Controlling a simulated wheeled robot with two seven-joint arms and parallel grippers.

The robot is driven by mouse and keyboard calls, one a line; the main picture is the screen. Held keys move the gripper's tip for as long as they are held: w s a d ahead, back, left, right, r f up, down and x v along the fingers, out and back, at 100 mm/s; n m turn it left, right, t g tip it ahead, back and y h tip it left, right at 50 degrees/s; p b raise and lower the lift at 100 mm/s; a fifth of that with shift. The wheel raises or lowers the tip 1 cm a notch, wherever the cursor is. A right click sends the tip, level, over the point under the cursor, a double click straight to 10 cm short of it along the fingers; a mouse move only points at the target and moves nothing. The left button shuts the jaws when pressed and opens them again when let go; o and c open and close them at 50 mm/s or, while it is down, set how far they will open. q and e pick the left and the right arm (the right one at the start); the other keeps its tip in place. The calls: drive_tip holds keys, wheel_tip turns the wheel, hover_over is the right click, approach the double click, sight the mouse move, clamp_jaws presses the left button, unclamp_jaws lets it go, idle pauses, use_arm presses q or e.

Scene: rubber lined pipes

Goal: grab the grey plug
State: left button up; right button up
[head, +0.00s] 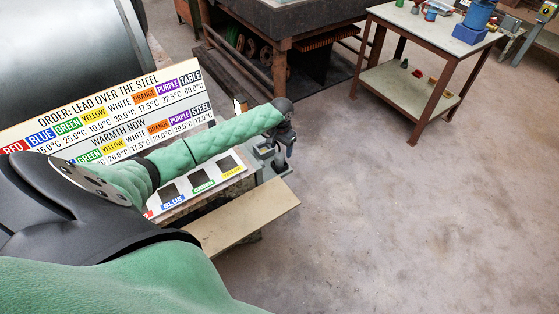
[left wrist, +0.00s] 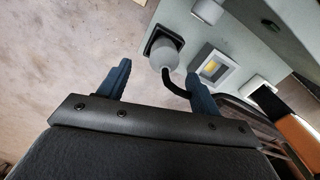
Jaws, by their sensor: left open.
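The grey plug (left wrist: 164,53) sits in a dark square socket on a pale grey-green panel (left wrist: 235,45) in the left wrist view. A black cable curves from the plug down past my right-hand finger. My left gripper (left wrist: 158,70) is open, its two blue-grey fingers on either side of the plug's lower end, with nothing clearly held. In the head view, my left gripper (head: 287,137) points down beside a grey fixture (head: 268,157) at the bench end. The plug cannot be made out there. My right gripper is not in view.
A small panel with a yellow display (left wrist: 212,68) is right of the plug. In the head view, a sign board (head: 110,110) stands behind my left arm, above a bench with colour labels. A pale board (head: 245,216) juts out in front. A side table (head: 430,30) stands back right; the floor between is clear.

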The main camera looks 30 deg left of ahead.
sight(280, 154)
use_arm(q)
drive_tip(key=shift+a+f, duration=0.1)
drive_tip(key=shift+f, duration=0.3)
drive_tip(key=f+p, duration=0.1)
drive_tip(key=f, duration=0.2)
drive_tip(key=shift+a, duration=0.2)
drive_tip(key=shift+f, duration=0.6)
drive_tip(key=c, duration=1.1)
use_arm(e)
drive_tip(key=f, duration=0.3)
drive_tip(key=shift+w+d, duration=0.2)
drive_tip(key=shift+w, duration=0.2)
